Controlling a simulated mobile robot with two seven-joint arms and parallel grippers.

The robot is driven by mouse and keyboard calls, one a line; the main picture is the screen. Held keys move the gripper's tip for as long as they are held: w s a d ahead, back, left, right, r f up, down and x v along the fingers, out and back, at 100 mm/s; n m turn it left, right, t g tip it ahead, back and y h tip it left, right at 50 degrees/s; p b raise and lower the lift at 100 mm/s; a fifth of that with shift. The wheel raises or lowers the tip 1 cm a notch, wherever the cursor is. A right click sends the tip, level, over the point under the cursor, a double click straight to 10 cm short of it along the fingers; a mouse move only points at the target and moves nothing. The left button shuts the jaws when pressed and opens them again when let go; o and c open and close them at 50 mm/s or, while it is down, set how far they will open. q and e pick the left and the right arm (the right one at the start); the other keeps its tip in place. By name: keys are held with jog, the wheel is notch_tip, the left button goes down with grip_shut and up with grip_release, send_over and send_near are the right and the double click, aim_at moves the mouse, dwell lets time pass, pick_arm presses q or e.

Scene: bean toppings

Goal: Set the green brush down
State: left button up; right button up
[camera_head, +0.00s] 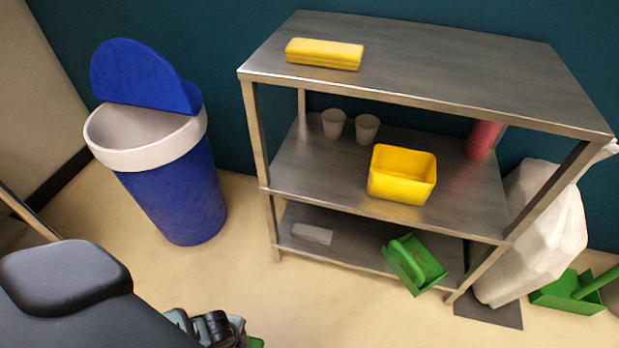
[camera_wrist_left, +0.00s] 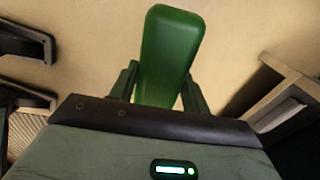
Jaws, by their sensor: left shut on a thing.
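My left gripper (camera_wrist_left: 157,80) is shut on the green brush (camera_wrist_left: 170,45), whose rounded green end stands up between the two fingers in the left wrist view. The floor shows behind it. In the head view my left gripper (camera_head: 208,328) is at the bottom edge, and only a small green patch of the brush (camera_head: 255,342) shows beside it. The rest of the brush is hidden or out of frame. My right gripper is not in view.
A metal shelf unit (camera_head: 450,80) holds a yellow case, cups, a yellow bin (camera_head: 402,175) and a green dustpan (camera_head: 413,264). A blue trash bin (camera_head: 178,200) stands left. Floor in front is clear.

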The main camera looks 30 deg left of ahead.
pick_arm(q)
jog(key=w+d+r+n+p, duration=0.3)
jog(key=w+r+p, duration=0.15)
jog(key=r, duration=0.85)
jog(key=w+d+r+n+p, duration=0.3)
jog(key=r+p, duration=0.3)
jog(key=r, duration=0.6)
jog(key=w+d+r+n+p, duration=0.2)
jog(key=w+r+n+p, duration=0.3)
jog(key=r, duration=0.8)
jog(key=s+r+n+p, duration=0.1)
jog(key=r+p, duration=0.6)
jog(key=r, duration=1.2)
jog(key=s+r+n+g+p, duration=0.1)
jog(key=s+r+p, duration=0.3)
jog(key=r, duration=1.5)
jog(key=n+p, duration=0.1)
jog(key=p, duration=0.1)
jog(key=shift+s+d+p, duration=0.2)
jog(key=shift+p, duration=0.2)
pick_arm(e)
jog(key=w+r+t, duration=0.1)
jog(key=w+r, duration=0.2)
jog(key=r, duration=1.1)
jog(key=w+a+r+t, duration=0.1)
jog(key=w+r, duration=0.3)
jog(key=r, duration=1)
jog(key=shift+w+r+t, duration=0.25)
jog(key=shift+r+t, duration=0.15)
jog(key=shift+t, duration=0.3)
